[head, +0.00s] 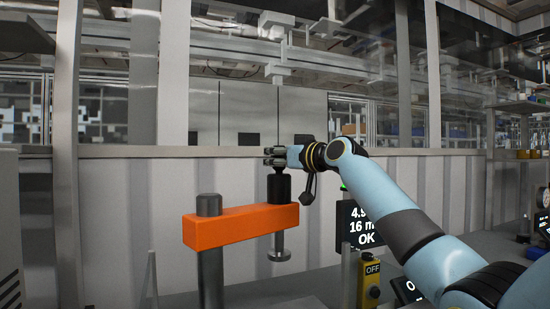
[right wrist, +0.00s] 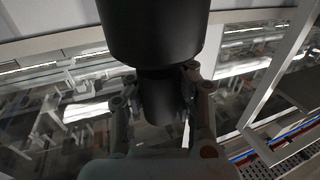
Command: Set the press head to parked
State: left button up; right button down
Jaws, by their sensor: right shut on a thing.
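The press head is an orange arm (head: 240,226) on a grey upright post (head: 210,270). A black handle (head: 279,186) stands on the arm's right end, and a metal press foot (head: 279,250) hangs below that end. My right gripper (head: 275,158) is at the top of the black handle and shut on it. In the right wrist view, the fingers (right wrist: 160,95) are on either side of the handle's narrower black part, with a wider black part (right wrist: 155,30) beyond. My left gripper is not in view.
A dark display (head: 361,224) reading "OK" stands right of the press, partly behind my right arm. A yellow box (head: 369,282) marked "OFF" is below it. A pale panelled wall (head: 130,220) runs behind. The space left of the post looks mostly clear.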

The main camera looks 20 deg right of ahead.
jog(key=shift+a+f, duration=0.1)
jog(key=shift+f, duration=0.25)
jog(key=c, duration=1.4)
grip_release()
jog(key=shift+a+r, duration=0.1)
jog(key=shift+a, duration=0.1)
jog(key=o, duration=0.4)
jog(key=shift+d+r, duration=0.1)
jog(key=shift+s+d, duration=0.15)
jog(key=v, duration=1.1)
jog(key=shift+s, duration=0.35)
jog(key=shift+d, duration=0.1)
